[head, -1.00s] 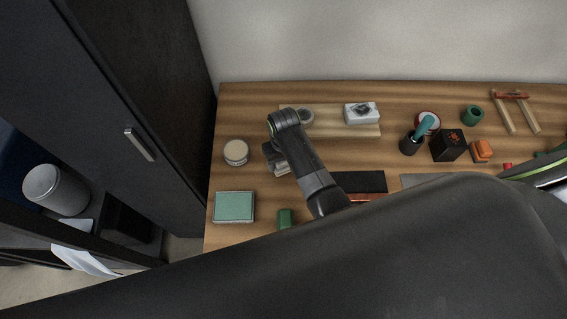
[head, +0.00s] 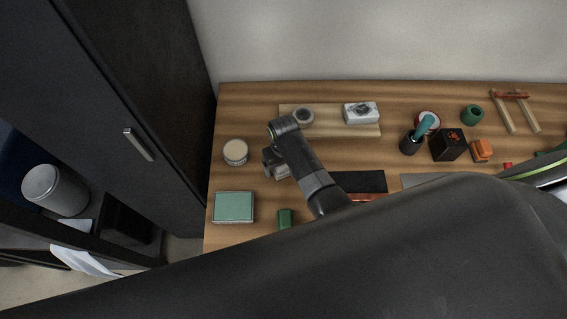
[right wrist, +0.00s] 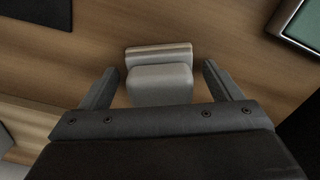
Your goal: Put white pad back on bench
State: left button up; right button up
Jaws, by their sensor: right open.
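The white pad (right wrist: 160,83) shows in the right wrist view as a pale grey-white block with a lighter strip along its far edge, over the wooden bench (right wrist: 215,40). My right gripper (right wrist: 160,82) is open, with one finger on each side of the pad and a gap at both sides. In the head view the right gripper (head: 270,161) is low over the left part of the bench (head: 245,110), and the wrist hides most of the pad. Whether the pad rests flat on the wood is hard to tell. My left gripper is not in view.
A round pale-lidded tin (head: 235,152) and a green-topped box (head: 234,207) are left of the gripper. A pale board (head: 330,126) bearing a white box (head: 362,113) lies behind. A green block (head: 285,218) is in front. A dark cabinet (head: 150,110) stands left of the bench.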

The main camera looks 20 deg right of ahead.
jog(key=shift+r, duration=0.15)
notch_tip(320, 180, up, 12)
jog(key=shift+p, duration=0.35)
dwell(0.6)
